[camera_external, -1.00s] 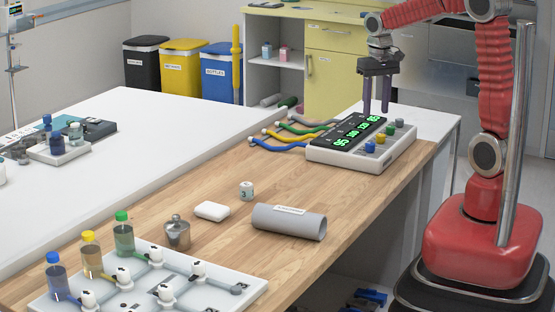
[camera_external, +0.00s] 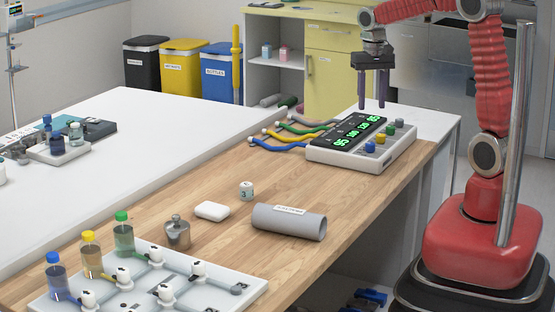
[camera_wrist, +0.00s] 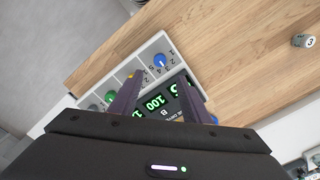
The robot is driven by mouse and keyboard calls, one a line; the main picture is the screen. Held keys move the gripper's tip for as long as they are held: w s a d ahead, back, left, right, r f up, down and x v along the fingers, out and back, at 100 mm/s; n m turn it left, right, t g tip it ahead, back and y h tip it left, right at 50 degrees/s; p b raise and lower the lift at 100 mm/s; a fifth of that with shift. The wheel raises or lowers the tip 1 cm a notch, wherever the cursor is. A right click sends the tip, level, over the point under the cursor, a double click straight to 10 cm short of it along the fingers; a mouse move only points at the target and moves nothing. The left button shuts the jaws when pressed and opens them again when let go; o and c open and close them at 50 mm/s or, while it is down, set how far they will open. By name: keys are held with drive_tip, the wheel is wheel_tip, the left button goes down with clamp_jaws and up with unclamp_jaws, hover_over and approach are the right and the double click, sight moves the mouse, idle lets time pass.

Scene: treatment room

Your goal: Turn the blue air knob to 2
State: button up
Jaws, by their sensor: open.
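The blue knob (camera_external: 369,148) is at the near left end of the knob row on the white control box (camera_external: 340,157). In the wrist view the blue knob (camera_wrist: 160,61) sits beside printed numbers, beyond the fingertips; which number it points at is too small to tell. The box's dark display panel (camera_external: 352,131) shows green digits. My gripper (camera_external: 372,104) is open and empty, pointing down above the far part of the box. In the wrist view its dark fingers (camera_wrist: 158,98) straddle the display and knob area, apart from the blue knob.
Yellow, green and grey knobs (camera_external: 399,123) share the row. Colored hoses (camera_external: 285,145) leave the box's left side. A grey tube (camera_external: 289,222), white block (camera_external: 212,211), numbered die (camera_external: 246,190) and metal weight (camera_external: 176,232) lie on the wooden bench nearer the camera.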

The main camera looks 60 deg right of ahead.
sight(370, 148)
wheel_tip(370, 148, down, 13)
drive_tip(key=shift+r, duration=0.15)
idle(0.4)
drive_tip(key=c, duration=1)
